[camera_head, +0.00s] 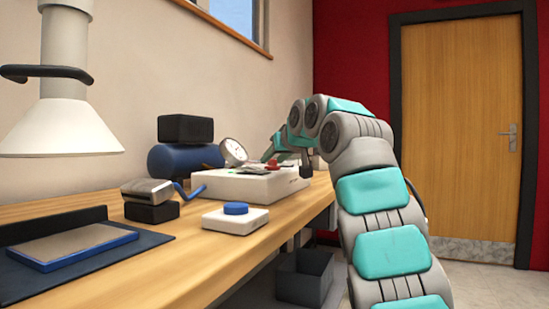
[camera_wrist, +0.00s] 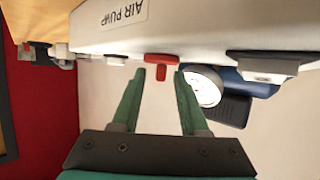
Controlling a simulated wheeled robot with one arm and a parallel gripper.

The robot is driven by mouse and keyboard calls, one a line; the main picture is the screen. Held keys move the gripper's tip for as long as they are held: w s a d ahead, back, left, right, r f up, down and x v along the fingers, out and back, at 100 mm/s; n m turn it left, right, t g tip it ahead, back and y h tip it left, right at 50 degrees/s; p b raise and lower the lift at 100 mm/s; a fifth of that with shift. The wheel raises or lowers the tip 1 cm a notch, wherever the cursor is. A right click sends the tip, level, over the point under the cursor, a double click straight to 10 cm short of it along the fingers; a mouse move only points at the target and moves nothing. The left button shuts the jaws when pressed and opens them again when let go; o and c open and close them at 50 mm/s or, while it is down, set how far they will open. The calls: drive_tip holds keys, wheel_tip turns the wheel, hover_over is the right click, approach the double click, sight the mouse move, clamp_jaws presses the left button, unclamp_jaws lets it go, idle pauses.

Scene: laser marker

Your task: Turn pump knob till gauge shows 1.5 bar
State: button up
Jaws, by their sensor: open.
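The air pump (camera_head: 255,187) is a white box on the bench, and its "AIR PUMP" label shows in the wrist view (camera_wrist: 122,14). A red T-shaped knob (camera_wrist: 162,60) sits on the pump, in line with the gap between my fingertips. The round white gauge (camera_head: 233,152) stands at the pump's far side and also shows in the wrist view (camera_wrist: 204,87), behind my right finger; its reading is too small to tell. My gripper (camera_wrist: 159,72) is open, its two green fingers pointing at the knob. I cannot tell whether they touch it.
A blue cylinder (camera_head: 180,159) with a black block (camera_head: 185,129) above it lies behind the pump. A white box with a blue button (camera_head: 236,208) and a small grey-black device (camera_head: 149,200) stand nearer.

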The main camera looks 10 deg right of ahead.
clamp_jaws()
